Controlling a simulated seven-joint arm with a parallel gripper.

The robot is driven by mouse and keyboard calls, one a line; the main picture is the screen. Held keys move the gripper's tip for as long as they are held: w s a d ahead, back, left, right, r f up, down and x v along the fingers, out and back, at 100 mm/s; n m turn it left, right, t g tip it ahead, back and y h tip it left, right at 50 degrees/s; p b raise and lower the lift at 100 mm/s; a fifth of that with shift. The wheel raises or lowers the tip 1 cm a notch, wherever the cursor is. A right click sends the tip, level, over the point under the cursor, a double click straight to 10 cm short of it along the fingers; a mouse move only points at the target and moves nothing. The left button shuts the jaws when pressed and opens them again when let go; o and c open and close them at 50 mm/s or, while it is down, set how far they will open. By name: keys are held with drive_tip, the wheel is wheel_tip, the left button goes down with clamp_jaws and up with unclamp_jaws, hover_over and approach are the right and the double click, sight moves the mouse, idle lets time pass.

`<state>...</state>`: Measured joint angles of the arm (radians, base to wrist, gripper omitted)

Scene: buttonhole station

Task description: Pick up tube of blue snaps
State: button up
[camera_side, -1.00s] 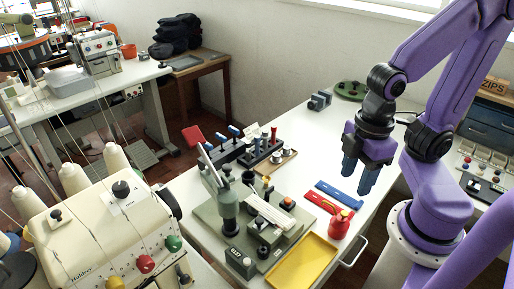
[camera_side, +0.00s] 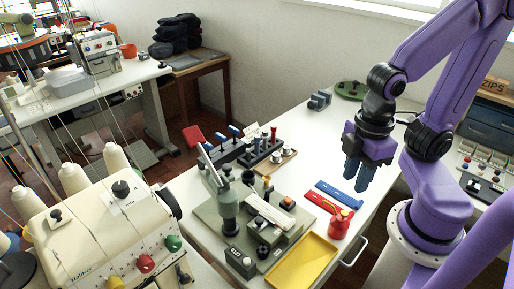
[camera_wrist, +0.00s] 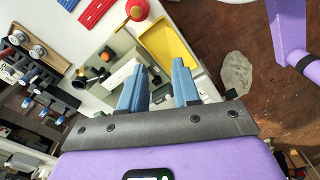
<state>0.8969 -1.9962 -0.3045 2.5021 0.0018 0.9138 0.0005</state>
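My gripper (camera_side: 357,184) hangs over the right part of the white table, pointing down. Its two blue fingers are apart with nothing between them, as the wrist view (camera_wrist: 160,72) shows. Several small blue-topped uprights stand in a dark rack (camera_side: 228,152) at the back left of the table, well to the left of my gripper. Blue-topped pieces (camera_wrist: 42,98) also show at the left of the wrist view. They are too small for me to tell which one is the tube of blue snaps.
A green-grey press (camera_side: 228,212) stands between the rack and a yellow tray (camera_side: 302,262). The back middle of the table is mostly clear.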

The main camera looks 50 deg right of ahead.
drive_tip(key=w+a+f+m+t+y, duration=0.1)
drive_tip(key=w+a+f+m+y, duration=0.25)
drive_tip(key=w+a+f, duration=0.2)
drive_tip(key=m+t+h, duration=0.7)
drive_tip(key=m+t, duration=0.5)
approach(259, 140)
drive_tip(key=shift+x, duration=4.75)
drive_tip(key=shift+d, duration=0.1)
